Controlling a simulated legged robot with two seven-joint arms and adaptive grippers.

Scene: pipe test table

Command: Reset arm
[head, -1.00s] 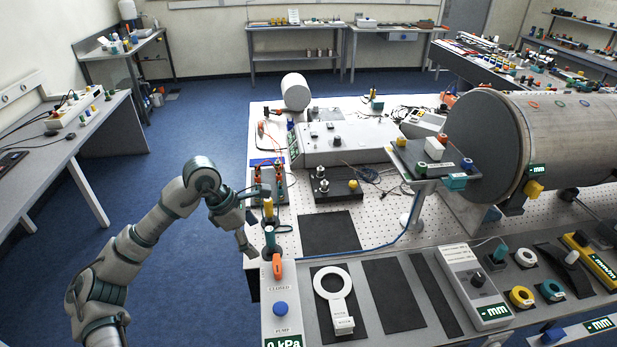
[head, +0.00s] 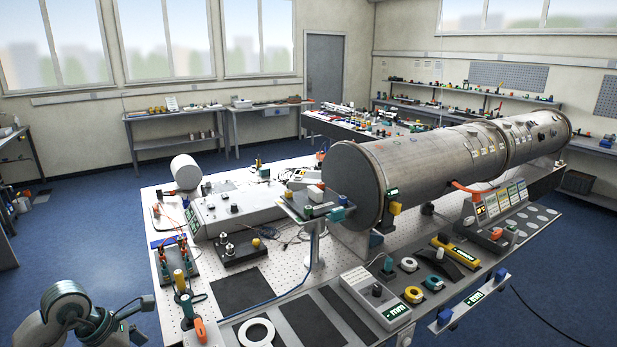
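My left arm comes in at the bottom left corner. My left gripper (head: 146,318) hangs beside the left edge of the pipe test table (head: 290,262). Its two fingers look spread apart with nothing between them. It is left of the yellow-topped handle (head: 179,280) and the orange-topped handle (head: 200,330) and looks apart from both. My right arm and gripper are not in view.
A large steel pipe (head: 410,172) lies along the back right of the table. A grey instrument box (head: 238,207), a black valve block (head: 230,250) and a white ring (head: 256,333) are on the table. Blue floor (head: 80,230) is open to the left.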

